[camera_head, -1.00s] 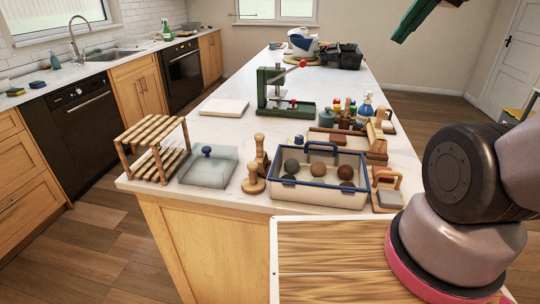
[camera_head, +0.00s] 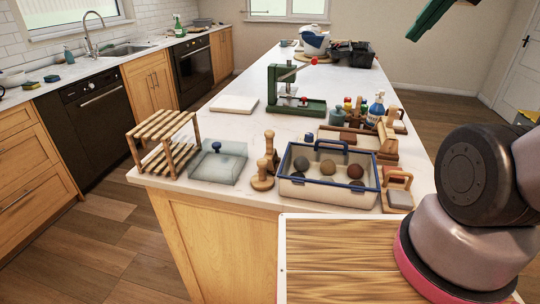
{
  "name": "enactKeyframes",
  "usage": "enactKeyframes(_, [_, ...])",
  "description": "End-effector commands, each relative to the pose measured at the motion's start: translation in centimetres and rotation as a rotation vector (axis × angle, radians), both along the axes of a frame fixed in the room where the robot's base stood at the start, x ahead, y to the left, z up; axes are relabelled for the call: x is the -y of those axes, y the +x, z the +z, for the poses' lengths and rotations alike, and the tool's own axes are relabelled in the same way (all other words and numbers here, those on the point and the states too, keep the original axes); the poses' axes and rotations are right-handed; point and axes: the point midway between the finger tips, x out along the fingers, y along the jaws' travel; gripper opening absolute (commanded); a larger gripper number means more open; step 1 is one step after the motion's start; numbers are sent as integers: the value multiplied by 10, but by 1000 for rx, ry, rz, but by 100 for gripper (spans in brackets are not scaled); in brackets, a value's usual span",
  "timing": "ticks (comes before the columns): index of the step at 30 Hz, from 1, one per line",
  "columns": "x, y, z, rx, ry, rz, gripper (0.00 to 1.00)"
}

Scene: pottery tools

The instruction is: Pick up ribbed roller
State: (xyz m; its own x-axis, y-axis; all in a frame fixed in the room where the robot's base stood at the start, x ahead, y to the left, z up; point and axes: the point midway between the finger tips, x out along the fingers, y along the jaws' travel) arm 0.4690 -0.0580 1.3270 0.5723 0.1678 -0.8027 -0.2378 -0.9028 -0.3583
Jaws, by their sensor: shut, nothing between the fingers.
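I cannot make out the ribbed roller for sure. Several small wooden tools (camera_head: 386,140) crowd together at the right side of the counter, behind the caddy, and their shapes are too small to tell apart. What looks like my gripper (camera_head: 414,32), a dark green end, hangs high at the top right, partly cut off by the picture's edge. It is shut and empty, well above the counter and apart from everything on it.
A cream caddy with blue rim (camera_head: 309,192) holds several clay balls. Wooden stamps (camera_head: 262,181), a glass-like slab (camera_head: 217,166), a wooden rack (camera_head: 160,143) and a green press (camera_head: 290,104) stand around it. The counter's far middle (camera_head: 330,75) is clear.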

Motion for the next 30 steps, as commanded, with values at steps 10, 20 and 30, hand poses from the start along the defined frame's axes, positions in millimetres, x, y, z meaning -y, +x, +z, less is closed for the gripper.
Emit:
enactKeyframes(10, [-12, 18, -6, -41, -84, 115, 66])
enactKeyframes(20, [-95, 92, -60, -186, -431, 753, 66])
enactKeyframes(30, [-216, 125, -160, -255, -652, 1494, 66])
